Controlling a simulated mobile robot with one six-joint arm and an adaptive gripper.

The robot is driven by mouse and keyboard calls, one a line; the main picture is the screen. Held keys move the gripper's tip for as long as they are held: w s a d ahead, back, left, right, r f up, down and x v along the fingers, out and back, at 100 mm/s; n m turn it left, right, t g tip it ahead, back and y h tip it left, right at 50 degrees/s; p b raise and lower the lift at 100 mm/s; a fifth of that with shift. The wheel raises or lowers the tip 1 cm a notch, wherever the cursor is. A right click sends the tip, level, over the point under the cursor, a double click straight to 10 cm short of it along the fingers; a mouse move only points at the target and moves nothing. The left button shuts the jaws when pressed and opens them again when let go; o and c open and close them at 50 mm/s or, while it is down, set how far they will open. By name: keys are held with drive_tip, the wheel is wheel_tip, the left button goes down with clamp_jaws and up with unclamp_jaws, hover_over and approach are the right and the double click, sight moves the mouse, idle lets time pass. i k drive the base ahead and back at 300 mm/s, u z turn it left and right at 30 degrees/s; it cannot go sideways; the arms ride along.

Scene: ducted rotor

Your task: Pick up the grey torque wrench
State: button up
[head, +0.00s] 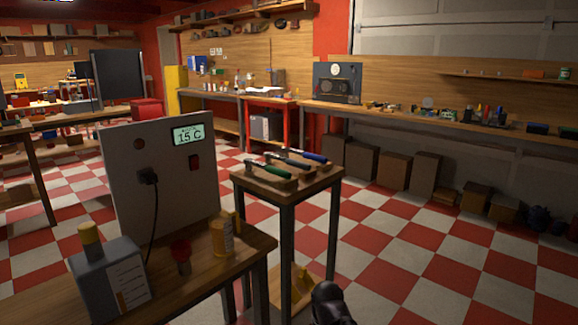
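Three wrench-like tools lie side by side on a rack on top of a small wooden stand (290,190). A dark rounded part at the bottom edge looks like my gripper (331,303), low in front of the stand and apart from the tools. Its fingers cannot be made out.
A wooden table (190,286) at the front left holds a grey panel box (125,185) reading 15 C, a grey canister (112,280), a red-topped item and a yellow can (222,237). Checkered floor is clear right of the stand. Workbenches and boxes line the back wall.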

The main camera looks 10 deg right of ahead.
sight(269, 155)
drive_tip(key=z, duration=0.35)
drive_tip(key=i, duration=1.25)
drive_tip(key=u, duration=0.45)
